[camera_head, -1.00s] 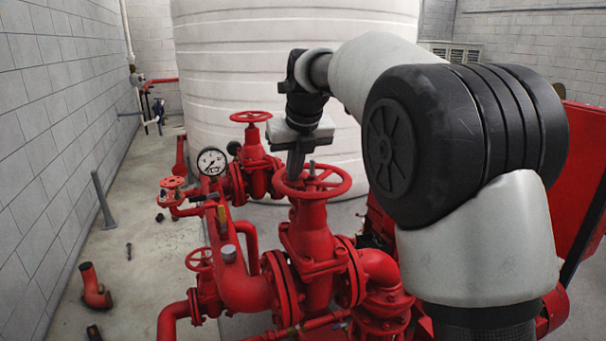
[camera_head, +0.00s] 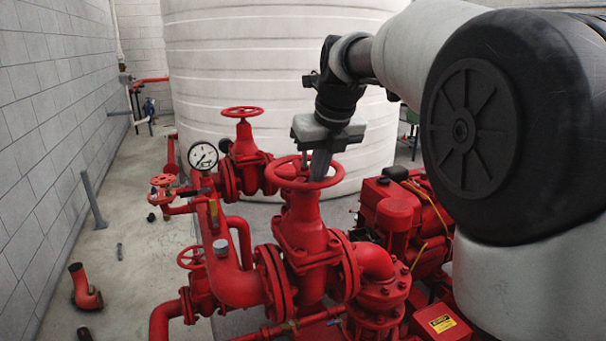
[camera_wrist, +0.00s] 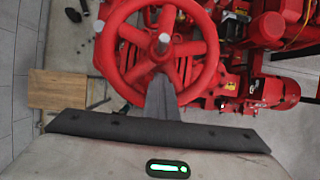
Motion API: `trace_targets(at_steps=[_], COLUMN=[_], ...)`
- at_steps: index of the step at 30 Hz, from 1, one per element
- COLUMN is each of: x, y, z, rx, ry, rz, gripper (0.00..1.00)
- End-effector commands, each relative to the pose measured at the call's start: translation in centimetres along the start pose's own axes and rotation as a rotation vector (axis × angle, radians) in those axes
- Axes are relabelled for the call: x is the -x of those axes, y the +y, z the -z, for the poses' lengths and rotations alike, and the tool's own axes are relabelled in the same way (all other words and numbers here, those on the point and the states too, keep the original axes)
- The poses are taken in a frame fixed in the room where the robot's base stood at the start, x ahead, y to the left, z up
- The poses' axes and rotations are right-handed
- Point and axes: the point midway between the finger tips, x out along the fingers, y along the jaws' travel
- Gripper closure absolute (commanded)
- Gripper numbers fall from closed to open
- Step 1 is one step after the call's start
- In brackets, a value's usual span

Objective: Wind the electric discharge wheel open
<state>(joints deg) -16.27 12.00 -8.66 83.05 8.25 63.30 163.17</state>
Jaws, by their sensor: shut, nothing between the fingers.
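The red handwheel (camera_head: 304,173) sits level on top of the large red valve in the middle of the head view. It has a round rim, spokes and a grey stem at its centre. The wheel also shows in the wrist view (camera_wrist: 160,45), filling the upper middle. My gripper (camera_head: 321,172) points down at the right part of the wheel, its fingers shut with nothing between them. In the wrist view the fingers (camera_wrist: 161,98) reach in over the near rim, between the spokes. I cannot tell whether they touch the rim or a spoke.
A second red handwheel (camera_head: 242,112) stands behind, beside a pressure gauge (camera_head: 203,155). Smaller red wheels are at the left. A white tank (camera_head: 270,60) rises behind. A red pump engine (camera_head: 395,210) is at the right. Loose pipe pieces lie on the left floor.

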Motion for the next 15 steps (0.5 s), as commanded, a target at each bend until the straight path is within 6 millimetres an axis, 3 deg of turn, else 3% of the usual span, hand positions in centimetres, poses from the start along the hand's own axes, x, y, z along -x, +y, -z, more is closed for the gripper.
trace_targets(at_steps=[11, 15], x=[0.1, 1.0], y=[1.0, 1.1], z=[-0.1, -0.5], rx=[0.0, 0.0], ry=[-0.004, -0.005], rz=[0.002, 0.002], gripper=[1.0, 1.0])
